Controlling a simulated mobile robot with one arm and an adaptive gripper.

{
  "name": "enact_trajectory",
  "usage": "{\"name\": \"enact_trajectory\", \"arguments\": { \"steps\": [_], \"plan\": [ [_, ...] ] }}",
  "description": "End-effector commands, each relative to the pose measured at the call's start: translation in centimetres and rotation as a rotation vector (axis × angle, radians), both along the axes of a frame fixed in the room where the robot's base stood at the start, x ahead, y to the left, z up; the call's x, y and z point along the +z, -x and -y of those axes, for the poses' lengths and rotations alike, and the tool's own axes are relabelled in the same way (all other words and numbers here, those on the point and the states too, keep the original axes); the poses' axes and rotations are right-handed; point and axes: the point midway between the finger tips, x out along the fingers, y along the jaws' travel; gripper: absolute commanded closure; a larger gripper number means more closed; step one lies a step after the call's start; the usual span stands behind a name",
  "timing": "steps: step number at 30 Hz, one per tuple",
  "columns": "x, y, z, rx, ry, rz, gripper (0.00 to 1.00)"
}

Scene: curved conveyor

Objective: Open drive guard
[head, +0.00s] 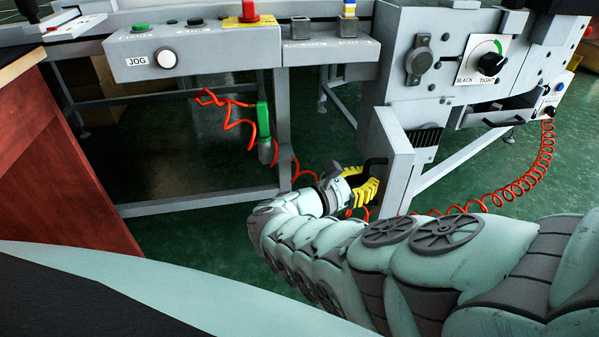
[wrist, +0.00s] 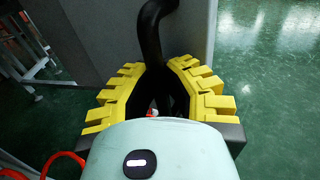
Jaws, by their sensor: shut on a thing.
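The drive guard (head: 399,150) is a grey panel low on the conveyor's machine housing, right of centre in the head view. It stands out from the housing at an angle, so it appears swung partly open. Its black bent handle (head: 376,162) is on the panel's left side. My gripper (head: 368,186), with yellow ribbed fingers, is at this handle. In the wrist view the handle (wrist: 150,32) runs down between the yellow fingers (wrist: 157,72), which are shut on it. The grey panel (wrist: 198,28) shows behind it. The handle's lower part is hidden by the fingers.
The housing above has a tension dial (head: 491,63) and an open shallow drawer (head: 497,112). A coiled red hose (head: 495,196) hangs to the right, and another hangs left near a green-handled tool (head: 263,120). A reddish-brown cabinet (head: 60,165) stands left. Green floor is open at right.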

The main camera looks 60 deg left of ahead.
Motion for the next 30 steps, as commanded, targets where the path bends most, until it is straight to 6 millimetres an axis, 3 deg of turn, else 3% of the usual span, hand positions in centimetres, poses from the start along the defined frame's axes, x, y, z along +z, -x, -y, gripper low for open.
{"name": "enact_trajectory", "arguments": {
  "steps": [8, 9, 18, 30],
  "plan": [
    [0.09, -0.01, 0.04, -0.003, -0.001, 0.002, 1.0],
    [0.09, 0.0, 0.05, -0.003, -0.001, 0.002, 0.89],
    [0.06, -0.05, 0.04, -0.002, -0.001, 0.002, 0.58],
    [0.15, -0.04, 0.06, -0.002, -0.001, 0.002, 0.57]
  ]
}}
